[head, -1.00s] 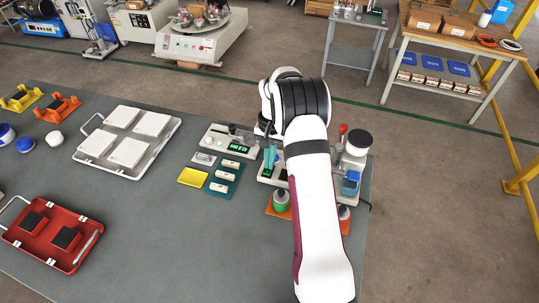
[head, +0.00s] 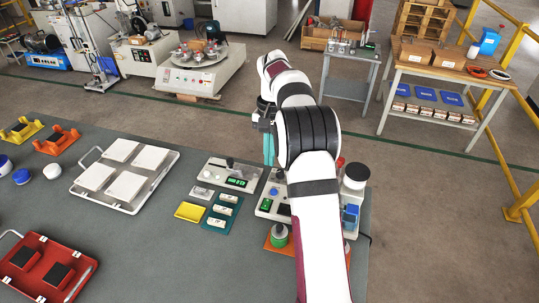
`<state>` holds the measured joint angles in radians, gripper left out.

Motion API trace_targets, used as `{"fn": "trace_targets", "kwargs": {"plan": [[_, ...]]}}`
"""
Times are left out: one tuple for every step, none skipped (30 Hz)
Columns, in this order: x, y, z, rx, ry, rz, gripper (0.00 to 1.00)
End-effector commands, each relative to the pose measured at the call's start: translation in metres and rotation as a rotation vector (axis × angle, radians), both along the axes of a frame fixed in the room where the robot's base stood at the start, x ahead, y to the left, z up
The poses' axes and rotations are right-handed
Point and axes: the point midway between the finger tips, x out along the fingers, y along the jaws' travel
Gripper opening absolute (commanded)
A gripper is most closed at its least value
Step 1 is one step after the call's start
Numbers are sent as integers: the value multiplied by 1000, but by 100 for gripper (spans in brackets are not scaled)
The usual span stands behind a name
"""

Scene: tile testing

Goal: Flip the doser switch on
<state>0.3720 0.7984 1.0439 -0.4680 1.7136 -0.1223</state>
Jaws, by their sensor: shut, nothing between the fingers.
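The doser seems to be the white device (head: 355,173) with a dark-topped cylinder and a blue part (head: 350,214), at the right end of the bench; my arm covers its left side. I cannot make out its switch. My gripper (head: 269,163) has teal fingers, which are shut and empty. It points down over the back of the row of devices, left of the doser and apart from it. Just below it in the picture is a device with a green display (head: 266,205) and a blue knob (head: 274,191), partly hidden by my arm.
Left of my gripper stand another device with a green display (head: 236,183), a teal rack (head: 221,212) and a yellow pad (head: 190,211). A white tray (head: 174,158) and a red case (head: 80,262) lie further left.

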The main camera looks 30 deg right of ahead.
Motion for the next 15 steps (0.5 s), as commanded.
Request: {"fn": "trace_targets", "kwargs": {"plan": [[0, 0, 0, 0, 0, 0, 0], [0, 0, 0, 0, 0, 0, 0], [-1, 2, 0, 1, 1, 0, 0], [-3, 5, 1, 2, 1, 1, 0], [-5, 8, 2, 2, 0, 2, 0], [-8, 12, 2, 2, 1, 1, 0], [-8, 12, 2, 1, 1, 0, 0], [-8, 12, 2, 1, 1, -1, 0], [-8, 11, 2, 1, 1, -1, 0], [-8, 11, 2, 1, 1, -1, 0], [-8, 11, 2, 1, 1, -1, 0], [-8, 11, 2, 1, 1, -1, 0], [-8, 12, 1, 1, 1, -1, 0], [-8, 12, 0, 1, 1, -1, 0], [-8, 12, -3, 1, 1, 0, 0]]}}
